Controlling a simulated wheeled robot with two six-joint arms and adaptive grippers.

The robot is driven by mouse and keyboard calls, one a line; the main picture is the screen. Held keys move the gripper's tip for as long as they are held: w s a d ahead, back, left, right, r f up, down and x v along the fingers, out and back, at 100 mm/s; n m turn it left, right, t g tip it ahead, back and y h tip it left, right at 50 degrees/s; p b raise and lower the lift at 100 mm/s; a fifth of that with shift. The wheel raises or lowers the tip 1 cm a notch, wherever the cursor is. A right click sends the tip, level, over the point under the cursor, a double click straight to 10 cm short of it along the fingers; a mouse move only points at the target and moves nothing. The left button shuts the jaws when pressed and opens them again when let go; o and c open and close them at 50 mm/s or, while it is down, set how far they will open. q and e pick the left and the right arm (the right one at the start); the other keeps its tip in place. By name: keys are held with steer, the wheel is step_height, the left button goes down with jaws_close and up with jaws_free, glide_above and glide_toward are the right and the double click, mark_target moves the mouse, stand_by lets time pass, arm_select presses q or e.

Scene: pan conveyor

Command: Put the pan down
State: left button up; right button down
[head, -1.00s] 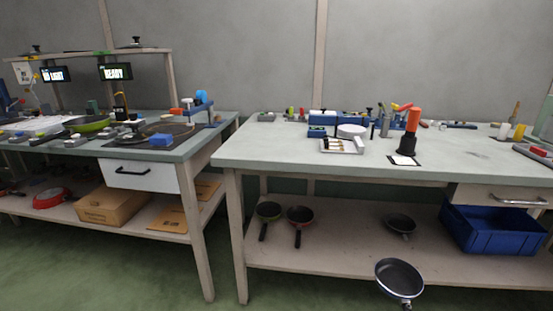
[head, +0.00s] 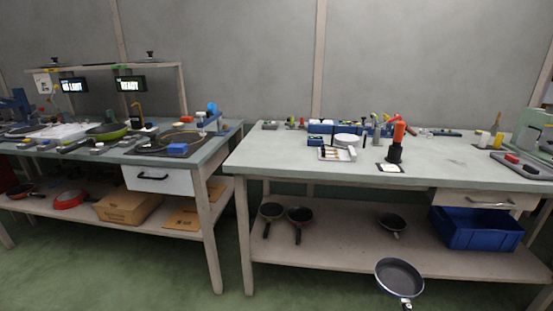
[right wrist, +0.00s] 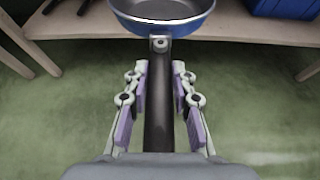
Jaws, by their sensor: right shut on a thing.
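The held pan (head: 399,277) has a dark inside and a blue outer wall, and it shows at the bottom right of the head view, in front of the right table's lower shelf. In the right wrist view the pan (right wrist: 179,24) is at the top, with its black handle (right wrist: 158,105) running down between the fingers. My right gripper (right wrist: 160,80) is shut on that handle. In the head view the gripper is barely in view at the bottom edge. My left gripper is not in view.
The right table (head: 270,160) has a clear left and front top; a white tray (head: 337,153) and an orange-and-black tool (head: 397,140) stand farther back. Its lower shelf (head: 330,255) holds several pans and a blue crate (head: 475,232). A gap separates it from the left table (head: 207,160).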

arm_select(q)
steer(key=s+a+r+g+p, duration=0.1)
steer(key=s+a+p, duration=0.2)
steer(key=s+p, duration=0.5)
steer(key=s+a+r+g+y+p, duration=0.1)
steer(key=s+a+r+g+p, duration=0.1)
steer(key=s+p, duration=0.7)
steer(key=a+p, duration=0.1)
steer(key=p, duration=0.6)
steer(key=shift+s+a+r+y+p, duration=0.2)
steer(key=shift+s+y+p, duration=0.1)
steer(key=shift+p, duration=0.1)
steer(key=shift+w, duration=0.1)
